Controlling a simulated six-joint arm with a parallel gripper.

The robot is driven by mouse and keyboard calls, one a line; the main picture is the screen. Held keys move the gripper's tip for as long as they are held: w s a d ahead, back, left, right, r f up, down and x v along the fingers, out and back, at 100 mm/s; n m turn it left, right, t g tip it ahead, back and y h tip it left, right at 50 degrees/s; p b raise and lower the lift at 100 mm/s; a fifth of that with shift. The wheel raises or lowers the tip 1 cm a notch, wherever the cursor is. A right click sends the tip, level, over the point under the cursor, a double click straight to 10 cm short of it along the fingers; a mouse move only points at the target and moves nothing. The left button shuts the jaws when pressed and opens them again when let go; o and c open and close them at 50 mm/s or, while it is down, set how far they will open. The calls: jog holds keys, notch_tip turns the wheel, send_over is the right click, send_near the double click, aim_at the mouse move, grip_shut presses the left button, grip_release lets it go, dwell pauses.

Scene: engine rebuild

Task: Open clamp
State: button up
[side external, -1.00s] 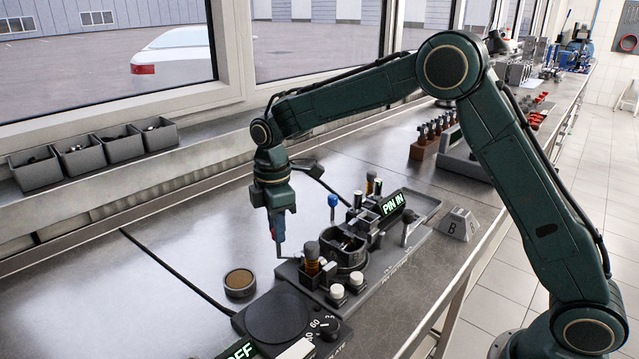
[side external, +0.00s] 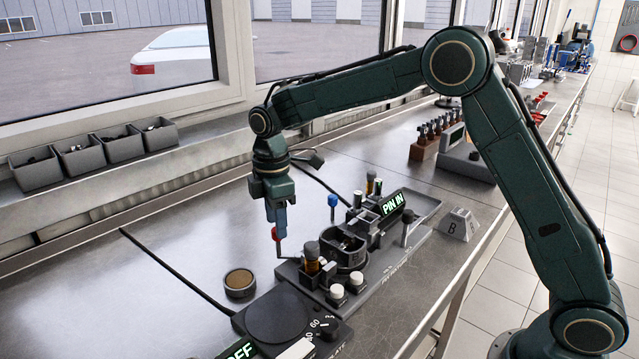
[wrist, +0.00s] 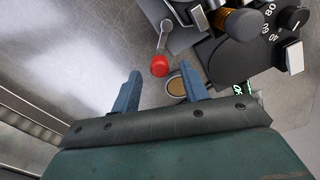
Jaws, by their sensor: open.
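The clamp lever shows as a thin metal arm with a red ball knob (side external: 275,234) at the left edge of the dark fixture (side external: 318,282). The knob (wrist: 159,66) also shows in the wrist view, just beyond the fingertips and centred between them. Its metal arm (wrist: 163,38) runs from the knob back to the fixture. My gripper (side external: 277,224) points down just above the knob. In the wrist view, its two blue fingers (wrist: 160,80) are spread apart with nothing held between them. Whether a finger touches the knob cannot be told.
A lit "PIN IN" display (side external: 393,204) stands on the fixture. A blue-topped post (side external: 332,201) and an amber-handled part (side external: 312,256) rise close to the gripper. A round brown-topped pot (side external: 239,281) sits at left. The left bench top is mostly clear, crossed by a black cable (side external: 175,270).

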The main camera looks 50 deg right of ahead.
notch_tip(320, 180, up, 12)
dwell(0.5)
jog(key=shift+s, duration=0.1)
jog(key=s+d+r+m+t, duration=0.1)
jog(key=s+d+r+m, duration=0.2)
jog(key=s, duration=0.5)
jog(key=s+d+r+m+t, duration=0.2)
jog(key=s+d+r+m, duration=0.15)
jog(key=s, duration=0.55)
jog(key=s+d+f+m+t, duration=0.1)
jog(key=s+f+m, duration=0.2)
jog(key=s, duration=0.5)
jog(key=s+d+f+m+t, duration=0.1)
jog(key=s+f+m, duration=0.3)
jog(key=s, duration=0.4)
jog(key=shift+d+t, duration=0.3)
jog(key=shift+d, duration=0.2)
